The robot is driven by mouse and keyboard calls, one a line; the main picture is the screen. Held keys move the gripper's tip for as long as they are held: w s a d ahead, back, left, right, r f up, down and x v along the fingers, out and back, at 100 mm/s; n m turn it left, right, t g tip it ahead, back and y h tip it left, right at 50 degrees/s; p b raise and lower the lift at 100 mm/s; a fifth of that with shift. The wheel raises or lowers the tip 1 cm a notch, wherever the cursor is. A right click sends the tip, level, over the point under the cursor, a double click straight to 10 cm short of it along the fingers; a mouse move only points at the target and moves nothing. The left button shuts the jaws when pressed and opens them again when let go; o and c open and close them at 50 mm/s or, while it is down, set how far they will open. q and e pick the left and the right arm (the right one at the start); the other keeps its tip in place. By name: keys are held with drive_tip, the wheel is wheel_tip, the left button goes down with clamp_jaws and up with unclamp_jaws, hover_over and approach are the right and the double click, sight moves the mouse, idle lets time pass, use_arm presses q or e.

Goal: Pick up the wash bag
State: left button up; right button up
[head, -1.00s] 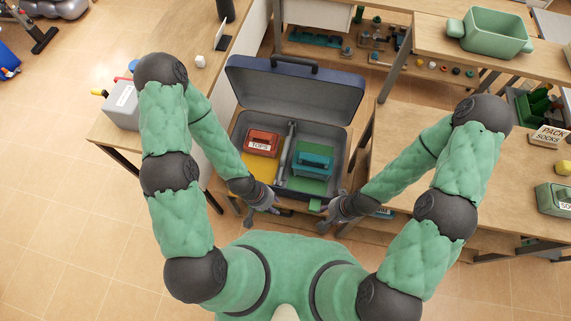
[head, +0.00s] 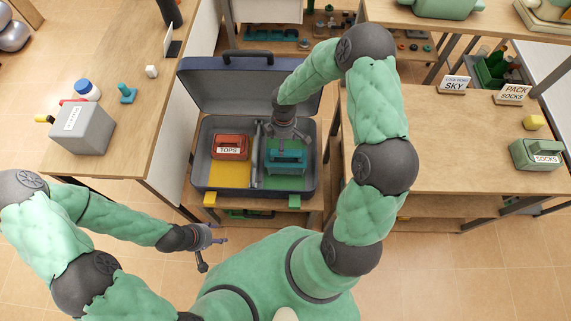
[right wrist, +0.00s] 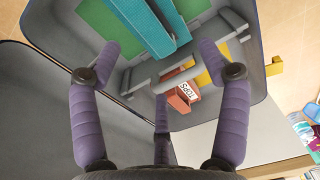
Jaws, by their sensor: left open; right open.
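An open dark grey suitcase (head: 199,175) lies ahead with its lid raised. In it, a teal handled case (head: 288,168) rests on a green panel at the right; I cannot read a label naming it the wash bag. It also shows at the top of the right wrist view (right wrist: 150,35). A red case marked TOPS (head: 230,142) lies in the left half. My right gripper (head: 286,136) is open over the teal case and hides part of it; its purple fingers (right wrist: 160,65) are spread and empty. My left gripper (head: 213,242) is open and empty, in front of the suitcase.
The right table holds a green SOCKS case (head: 537,155) and signs. The suitcase's raised lid (head: 235,85) stands behind my right gripper.

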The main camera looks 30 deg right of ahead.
drive_tip(key=d, duration=0.2)
drive_tip(key=b, duration=0.2)
hover_over(286, 151)
drive_tip(key=shift+h, duration=0.3)
wheel_tip(286, 151, down, 5)
drive_tip(key=shift+f, duration=0.15)
wheel_tip(286, 151, down, 5)
drive_tip(key=shift+b, duration=1.25)
